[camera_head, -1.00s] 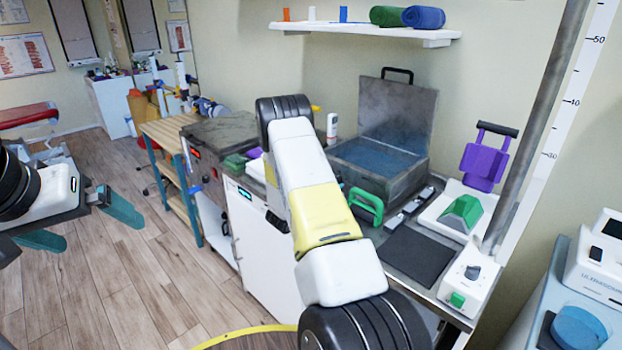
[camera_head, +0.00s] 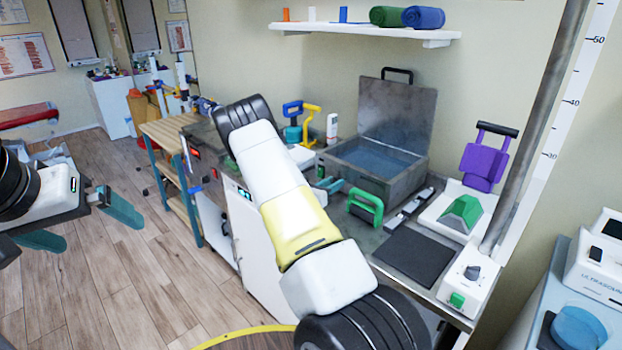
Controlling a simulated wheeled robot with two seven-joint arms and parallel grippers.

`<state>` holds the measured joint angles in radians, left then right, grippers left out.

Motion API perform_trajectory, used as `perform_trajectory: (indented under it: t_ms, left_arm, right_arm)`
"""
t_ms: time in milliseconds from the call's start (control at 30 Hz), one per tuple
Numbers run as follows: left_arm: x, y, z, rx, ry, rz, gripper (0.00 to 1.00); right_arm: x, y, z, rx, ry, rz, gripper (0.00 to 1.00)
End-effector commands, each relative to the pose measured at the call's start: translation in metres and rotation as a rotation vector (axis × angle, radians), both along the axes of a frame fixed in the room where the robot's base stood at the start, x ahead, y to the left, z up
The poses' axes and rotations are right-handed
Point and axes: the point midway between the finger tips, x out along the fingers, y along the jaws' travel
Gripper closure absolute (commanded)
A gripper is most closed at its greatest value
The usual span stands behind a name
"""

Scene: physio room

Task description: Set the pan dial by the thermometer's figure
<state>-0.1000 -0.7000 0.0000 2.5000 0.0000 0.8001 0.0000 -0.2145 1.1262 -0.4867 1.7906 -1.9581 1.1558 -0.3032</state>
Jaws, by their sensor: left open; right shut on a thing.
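The metal pan (camera_head: 385,180) stands on the counter with its lid (camera_head: 397,118) up and bluish water inside. I cannot make out its dial or a figure on any thermometer. My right arm crosses the middle of the view. A teal finger of my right gripper (camera_head: 329,184) shows at the pan's front left, beside a green handle (camera_head: 375,208). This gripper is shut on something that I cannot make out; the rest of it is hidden. My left gripper (camera_head: 100,232) is open and empty over the floor at the left.
A white box with a dark knob (camera_head: 472,272) stands at the counter's front right. A dark mat (camera_head: 415,257) and a purple holder (camera_head: 482,166) are near it. Blue and yellow handles (camera_head: 311,122) and a white bottle (camera_head: 332,128) stand left of the pan.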

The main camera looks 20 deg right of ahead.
Motion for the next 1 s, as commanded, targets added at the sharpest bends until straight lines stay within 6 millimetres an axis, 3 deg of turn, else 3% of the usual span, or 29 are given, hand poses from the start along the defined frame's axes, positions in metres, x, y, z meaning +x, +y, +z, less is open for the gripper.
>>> perform_trajectory:
  t_ms: [400, 1000]
  left_arm:
    - [0.0, 0.0, 0.0, 0.0, 0.0, 0.0, 0.0]
    - [0.0, 0.0, 0.0, 0.0, 0.0, 0.0, 0.0]
  right_arm:
    - [0.0007, 0.0015, -0.0002, -0.094, 0.23, 0.002, 1.0]
    - [0.0005, 0.0013, -0.0005, -0.116, 0.287, 0.002, 1.0]
